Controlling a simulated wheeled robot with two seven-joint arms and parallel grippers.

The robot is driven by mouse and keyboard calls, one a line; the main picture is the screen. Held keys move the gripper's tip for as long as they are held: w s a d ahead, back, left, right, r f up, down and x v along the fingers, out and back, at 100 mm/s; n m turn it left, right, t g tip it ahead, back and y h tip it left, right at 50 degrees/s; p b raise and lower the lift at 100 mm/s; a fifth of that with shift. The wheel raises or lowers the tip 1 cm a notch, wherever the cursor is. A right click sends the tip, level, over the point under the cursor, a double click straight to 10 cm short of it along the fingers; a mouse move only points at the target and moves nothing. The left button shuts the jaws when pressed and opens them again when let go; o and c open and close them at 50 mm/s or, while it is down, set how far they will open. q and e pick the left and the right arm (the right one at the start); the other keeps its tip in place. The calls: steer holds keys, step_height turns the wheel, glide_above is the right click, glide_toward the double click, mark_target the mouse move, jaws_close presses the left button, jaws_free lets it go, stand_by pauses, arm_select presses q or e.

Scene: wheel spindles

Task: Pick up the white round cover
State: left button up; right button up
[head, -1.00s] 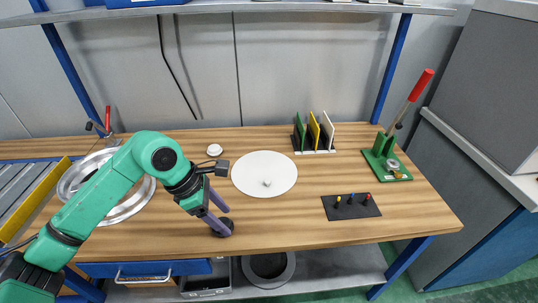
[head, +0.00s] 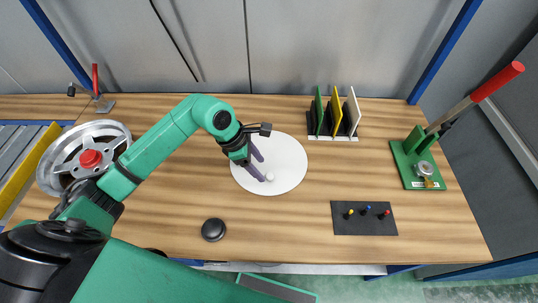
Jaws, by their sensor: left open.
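The white round cover (head: 290,165) lies flat on the wooden table near the middle of the head view. It is a flat disc with a small white knob (head: 269,177) near its centre. My left gripper (head: 262,167) is over the left part of the cover, with its purple fingers open and their tips close to the knob. I cannot tell whether the fingers touch the knob or the disc. The gripper hides part of the cover's left side. My right gripper is not in view.
A black round knob (head: 213,230) stands in front. A silver wheel (head: 62,150) with a red centre is at left. A rack (head: 333,136) with coloured plates, a black pad with pegs (head: 383,226) and a green lever press (head: 403,165) are at right. Table between is clear.

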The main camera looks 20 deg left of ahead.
mark_target(270, 175)
arm_select(q)
steer(key=x, duration=0.2)
steer(key=p+x, duration=0.1)
steer(key=w+p+x, duration=0.1)
steer(key=x, duration=0.1)
steer(key=shift+d+f, duration=0.1)
steer(key=shift+f, duration=0.15)
steer(key=shift+d+f, duration=0.1)
steer(key=shift+f, duration=0.35)
jaws_close()
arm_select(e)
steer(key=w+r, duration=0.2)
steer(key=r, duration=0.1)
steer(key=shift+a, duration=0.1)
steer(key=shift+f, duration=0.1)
